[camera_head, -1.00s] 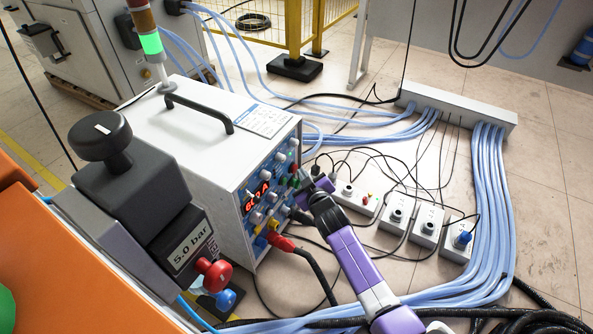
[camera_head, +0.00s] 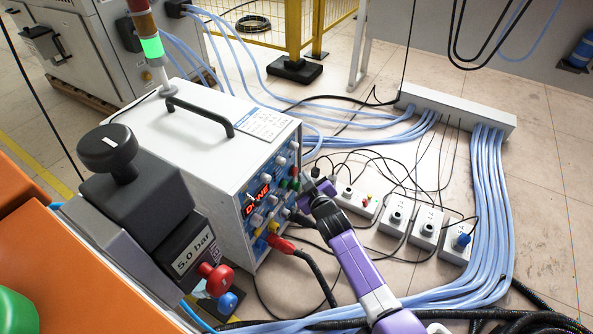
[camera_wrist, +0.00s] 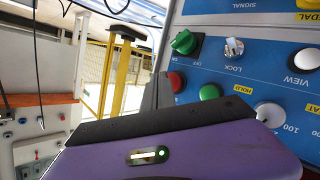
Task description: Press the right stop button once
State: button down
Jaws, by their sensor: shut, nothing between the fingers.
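The white heater box (camera_head: 190,135) stands at centre-left, with a blue control panel on its right face. In the wrist view, a red button (camera_wrist: 177,81) sits on the panel beside a green button (camera_wrist: 209,92). Which one the task calls the right stop button, I cannot confirm from labels. My gripper (camera_head: 308,188) is in front of the panel's right edge, shut and empty. In the wrist view, its dark finger (camera_wrist: 157,92) points up just left of the red button. I cannot tell whether it touches the panel. The gripper's purple body hides the lower panel.
A green switch (camera_wrist: 185,42) and a LOCK knob (camera_wrist: 233,47) are above the buttons. The red display (camera_head: 258,194) is lit. A red plug (camera_head: 281,244) and cable stick out below. Small socket boxes (camera_head: 394,217) and blue hoses lie on the floor to the right.

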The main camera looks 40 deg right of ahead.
jog(key=shift+s+d, duration=0.1)
jog(key=shift+s, duration=0.25)
jog(key=shift+p, duration=0.3)
jog(key=s+p, duration=0.1)
jog(key=p, duration=0.2)
jog(key=s+d+p, duration=0.1)
jog(key=s+p, duration=0.1)
jog(key=p, duration=0.1)
jog(key=s+p, duration=0.1)
jog(key=p, duration=0.2)
jog(key=shift+s+d, duration=0.3)
jog(key=shift+d, duration=0.05)
dwell(0.6)
